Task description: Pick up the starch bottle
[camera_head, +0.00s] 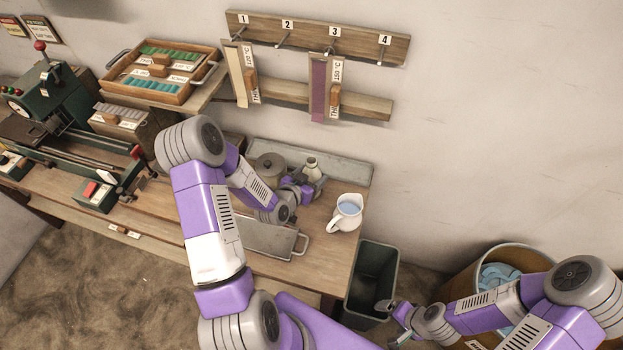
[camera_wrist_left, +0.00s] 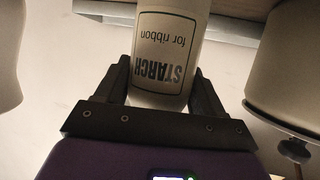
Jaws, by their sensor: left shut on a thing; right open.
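The starch bottle (camera_head: 312,167) is a small pale bottle at the back of the wooden bench, partly hidden by my left gripper. In the left wrist view its label on the bottle (camera_wrist_left: 168,50) reads "STARCH for ribbon", upside down in the picture. My left gripper (camera_head: 308,186) is shut on the bottle; its dark fingers (camera_wrist_left: 163,85) stand on both sides of it. I cannot tell whether the bottle touches the surface below. My right gripper (camera_head: 390,318) is open, away from the bench, near the dark bin.
A lidded pot (camera_head: 268,166) stands close left of the bottle; a white pitcher (camera_head: 346,213) of blue liquid stands to its right. A metal tray (camera_head: 265,240) lies in front. A dark bin (camera_head: 372,275) stands beside the bench. A pegged rack (camera_head: 315,38) hangs above.

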